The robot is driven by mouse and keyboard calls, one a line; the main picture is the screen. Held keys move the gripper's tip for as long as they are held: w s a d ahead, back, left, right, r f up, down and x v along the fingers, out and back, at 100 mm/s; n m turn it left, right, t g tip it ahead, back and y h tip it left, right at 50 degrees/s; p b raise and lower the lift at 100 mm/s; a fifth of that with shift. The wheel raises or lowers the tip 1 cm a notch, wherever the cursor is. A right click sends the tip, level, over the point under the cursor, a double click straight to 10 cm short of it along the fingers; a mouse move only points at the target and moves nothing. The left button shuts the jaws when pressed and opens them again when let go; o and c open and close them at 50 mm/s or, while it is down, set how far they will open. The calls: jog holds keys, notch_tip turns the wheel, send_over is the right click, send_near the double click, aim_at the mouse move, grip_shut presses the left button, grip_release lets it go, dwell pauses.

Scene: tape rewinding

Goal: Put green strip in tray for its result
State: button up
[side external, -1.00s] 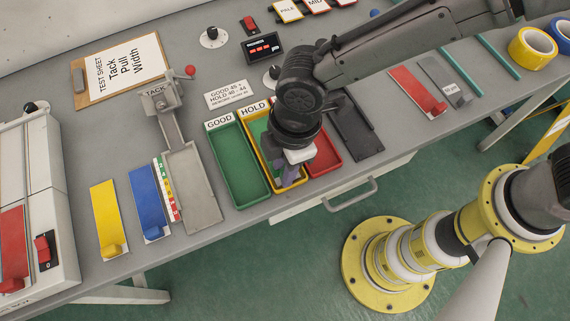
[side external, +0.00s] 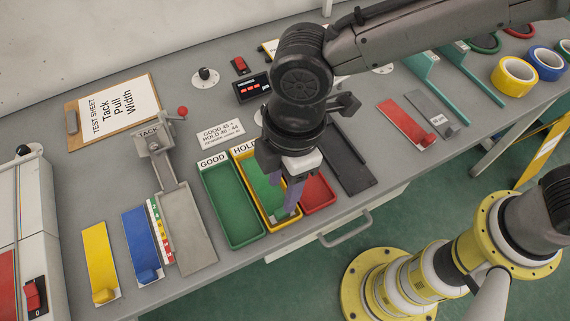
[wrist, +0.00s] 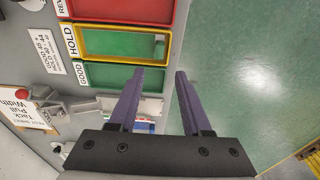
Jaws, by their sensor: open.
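The green strip (side external: 261,188) lies in the yellow-rimmed HOLD tray (side external: 244,181), the middle of three trays. In the wrist view the green strip (wrist: 112,43) lies inside the yellow HOLD tray (wrist: 80,25). My gripper (side external: 281,205) is over the near end of the HOLD tray and partly hides the strip. In the wrist view the two purple fingers of my gripper (wrist: 159,73) are apart, with nothing between them. A green GOOD tray (side external: 232,208) stands to the left and a red tray (side external: 319,190) to the right. Both show no strip in their visible parts.
A yellow strip (side external: 98,253) and a blue strip (side external: 141,237) lie at left near the tack fixture (side external: 156,138). A red strip (side external: 400,117) lies at right. A sign (side external: 221,133) with result limits lies behind the trays.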

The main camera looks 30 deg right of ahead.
jog(key=r, duration=0.4)
jog(key=shift+d+r, duration=0.25)
jog(key=shift+r, duration=0.05)
jog(key=w+d+r+m+t, duration=0.1)
jog(key=d+r+m, duration=0.3)
jog(key=d, duration=0.7)
jog(key=w+d+r+m+t, duration=0.2)
jog(key=d+r+m, duration=0.2)
jog(key=d, duration=0.7)
jog(key=s+d+f+m+t, duration=0.1)
jog(key=s+d+m, duration=0.4)
jog(key=d, duration=0.2)
jog(key=s+d+f+m+t+h, duration=0.1)
jog(key=s+d+m, duration=0.4)
jog(key=d, duration=0.3)
jog(key=shift+s+d+f+t, duration=0.2)
jog(key=shift+s+d+t, duration=0.1)
jog(key=shift+s, duration=0.1)
